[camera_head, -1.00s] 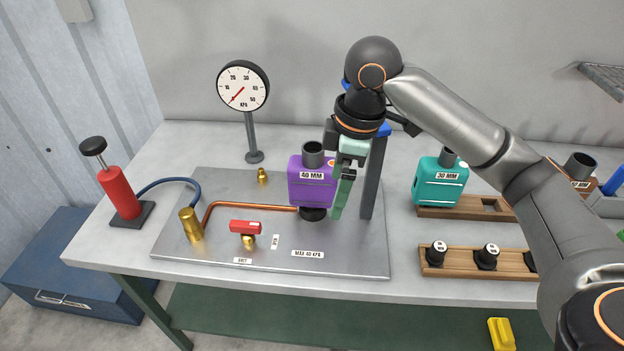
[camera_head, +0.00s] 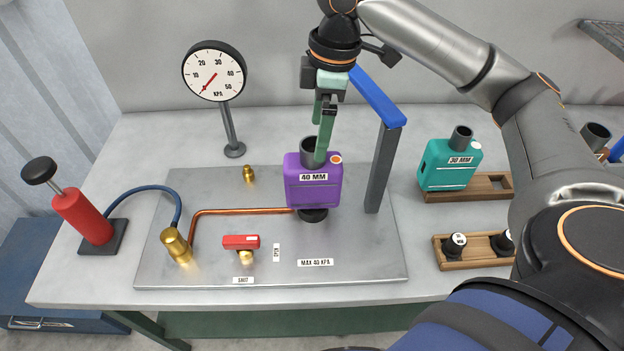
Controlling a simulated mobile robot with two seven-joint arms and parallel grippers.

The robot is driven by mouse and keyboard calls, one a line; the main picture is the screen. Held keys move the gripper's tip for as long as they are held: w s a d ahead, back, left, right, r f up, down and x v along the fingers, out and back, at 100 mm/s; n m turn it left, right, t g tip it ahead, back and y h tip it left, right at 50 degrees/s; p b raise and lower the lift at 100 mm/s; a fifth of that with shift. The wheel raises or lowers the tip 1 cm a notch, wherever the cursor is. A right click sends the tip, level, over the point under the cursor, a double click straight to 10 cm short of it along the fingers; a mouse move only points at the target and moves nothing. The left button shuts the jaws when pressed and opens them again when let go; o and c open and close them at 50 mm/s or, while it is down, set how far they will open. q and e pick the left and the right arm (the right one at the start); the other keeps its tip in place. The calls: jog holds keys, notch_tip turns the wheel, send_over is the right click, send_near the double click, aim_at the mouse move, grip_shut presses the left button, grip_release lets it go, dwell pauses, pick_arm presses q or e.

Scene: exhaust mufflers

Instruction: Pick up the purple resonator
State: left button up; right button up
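The purple resonator (camera_head: 313,190), a box labelled "40 MM" with a grey pipe stub on top, stands upright on a black fitting on the metal plate (camera_head: 365,255). My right gripper (camera_head: 319,143) points down at its top. The near green finger reaches down in front of the stub's right side, its tip by the box's top. The far finger shows higher and farther back, apart from the near one, so the gripper looks open. Whether either finger touches the resonator is unclear. My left gripper is out of view.
A grey post with a blue top bar (camera_head: 378,96) stands close right of the resonator. A gauge (camera_head: 214,72), copper pipe (camera_head: 240,211) and red-handled valve (camera_head: 241,242) are to the left. A teal box (camera_head: 449,165) sits in a wooden rack at right.

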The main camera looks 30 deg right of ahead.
aim_at(313, 154)
jog(key=shift+w+a+f, duration=0.1)
jog(key=shift+a+f, duration=0.05)
jog(key=shift+f, duration=0.9)
jog(key=shift+w+a+f, duration=0.1)
jog(key=shift+a+f, duration=0.05)
jog(key=shift+f, duration=0.9)
jog(key=shift+w+a+f, duration=0.1)
jog(key=shift+a+f, duration=0.05)
jog(key=shift+f, duration=0.9)
jog(key=shift+c, duration=0.2)
jog(key=shift+r, duration=0.1)
jog(key=c, duration=1.1)
